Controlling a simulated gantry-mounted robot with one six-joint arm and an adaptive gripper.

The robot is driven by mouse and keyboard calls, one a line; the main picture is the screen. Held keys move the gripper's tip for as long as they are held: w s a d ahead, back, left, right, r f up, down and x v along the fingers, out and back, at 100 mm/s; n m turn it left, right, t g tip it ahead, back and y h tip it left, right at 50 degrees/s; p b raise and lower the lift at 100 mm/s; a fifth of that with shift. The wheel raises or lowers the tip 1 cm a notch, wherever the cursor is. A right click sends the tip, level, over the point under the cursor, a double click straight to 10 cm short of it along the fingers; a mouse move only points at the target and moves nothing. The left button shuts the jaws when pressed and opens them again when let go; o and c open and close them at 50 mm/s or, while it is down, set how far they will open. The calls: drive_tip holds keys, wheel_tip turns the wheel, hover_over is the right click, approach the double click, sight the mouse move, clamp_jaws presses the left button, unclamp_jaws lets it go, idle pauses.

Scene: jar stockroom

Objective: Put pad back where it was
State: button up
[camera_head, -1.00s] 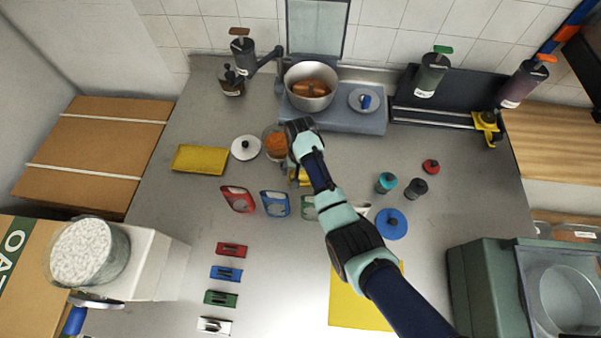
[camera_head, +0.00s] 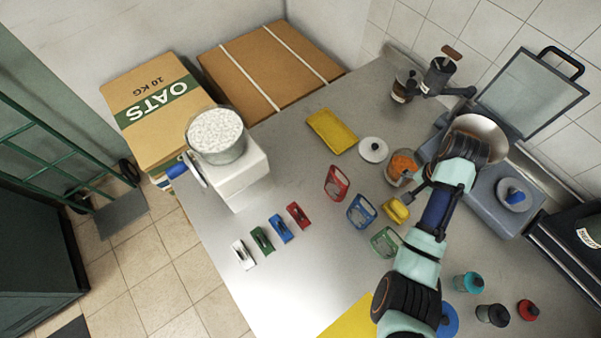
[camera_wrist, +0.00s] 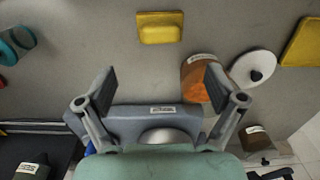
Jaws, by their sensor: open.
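A small yellow pad-like block (camera_head: 397,208) lies on the grey counter beside the green-framed piece. In the wrist view the yellow block (camera_wrist: 160,27) shows a flat base with a raised part, ahead of and apart from the fingertips. My gripper (camera_wrist: 160,85) is open, with nothing between its fingers. In the head view my gripper (camera_head: 420,188) is mostly hidden by my wrist, close to the yellow block and the jar of orange contents (camera_head: 402,168). A flat yellow tray (camera_head: 332,132) and a yellow mat (camera_head: 345,318) also lie on the counter. I cannot tell for certain which yellow thing is the pad.
A white lid (camera_head: 373,150) lies near the jar. Red (camera_head: 336,182) and blue (camera_head: 361,211) framed pieces stand nearby.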

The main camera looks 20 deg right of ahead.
drive_tip(key=w+a+r+n+t, duration=0.1)
drive_tip(key=w+a+n, duration=0.1)
drive_tip(key=w+a, duration=0.2)
drive_tip(key=w+a+r+n+t+h, duration=0.1)
drive_tip(key=w+a+r+n+t, duration=0.1)
drive_tip(key=a, duration=0.4)
drive_tip(key=w+a+r+n+t+h, duration=0.1)
drive_tip(key=w+a+r+n, duration=0.1)
drive_tip(key=w+a, duration=0.3)
drive_tip(key=shift+w+a+n+t, duration=0.3)
drive_tip(key=shift+w+a+t, duration=0.1)
drive_tip(key=shift+a, duration=0.15)
drive_tip(key=s+a+r+n+t, duration=0.1)
drive_tip(key=a+r+n+t, duration=0.1)
drive_tip(key=a+r, duration=0.3)
drive_tip(key=s+a+r+n+t+y, duration=0.1)
drive_tip(key=a+r+n+t, duration=0.2)
drive_tip(key=a, duration=0.8)
drive_tip(key=s+a+r+n+t+y, duration=0.1)
drive_tip(key=a+r+n+t, duration=0.2)
drive_tip(key=a+r, duration=0.3)
drive_tip(key=shift+a+r+n, duration=0.3)
drive_tip(key=shift+a, duration=0.75)
drive_tip(key=shift+s, duration=0.1)
